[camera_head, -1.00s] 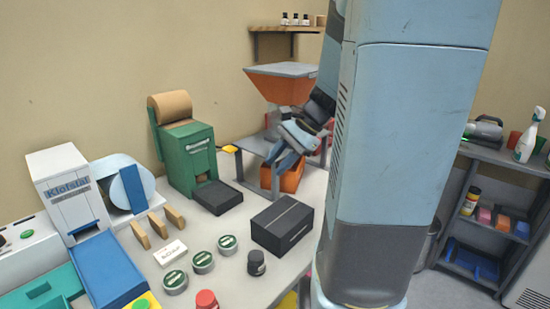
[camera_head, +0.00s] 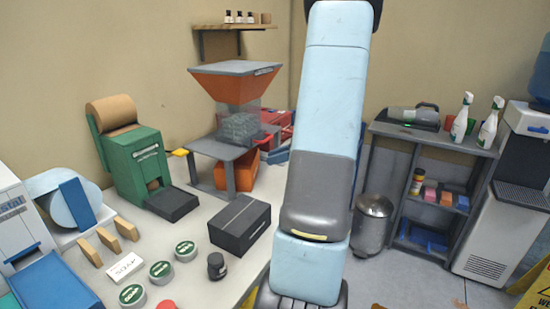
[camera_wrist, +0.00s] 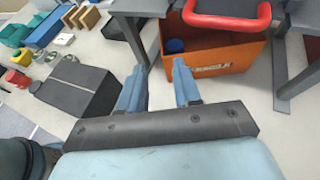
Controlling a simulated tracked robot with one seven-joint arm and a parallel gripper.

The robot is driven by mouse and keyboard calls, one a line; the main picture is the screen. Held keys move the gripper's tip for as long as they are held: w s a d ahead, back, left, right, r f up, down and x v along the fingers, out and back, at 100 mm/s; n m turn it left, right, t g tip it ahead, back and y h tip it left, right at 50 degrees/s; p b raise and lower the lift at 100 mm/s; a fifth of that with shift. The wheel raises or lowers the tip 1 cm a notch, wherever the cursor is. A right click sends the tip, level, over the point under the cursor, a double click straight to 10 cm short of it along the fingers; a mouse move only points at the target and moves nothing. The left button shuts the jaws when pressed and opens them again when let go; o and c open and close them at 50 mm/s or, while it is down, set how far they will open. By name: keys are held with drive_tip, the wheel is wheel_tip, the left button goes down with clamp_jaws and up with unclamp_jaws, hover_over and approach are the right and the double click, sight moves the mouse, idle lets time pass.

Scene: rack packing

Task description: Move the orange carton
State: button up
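The orange carton (camera_head: 243,171) stands on the worktable under the grey platform of the hopper machine, partly covered by the platform's legs. In the head view my arm hides the gripper.
The hopper machine (camera_head: 235,84) stands over the carton, its grey legs close around it. A red-rimmed part (camera_wrist: 228,14) hangs above the carton. A black box (camera_head: 240,224) and several round tins sit nearer on the table. A shelf cart (camera_head: 428,140) and bin stand right.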

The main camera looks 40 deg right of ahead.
drive_tip(key=x, duration=1.4)
drive_tip(key=shift+s, duration=0.15)
drive_tip(key=shift+c, duration=0.3)
clamp_jaws()
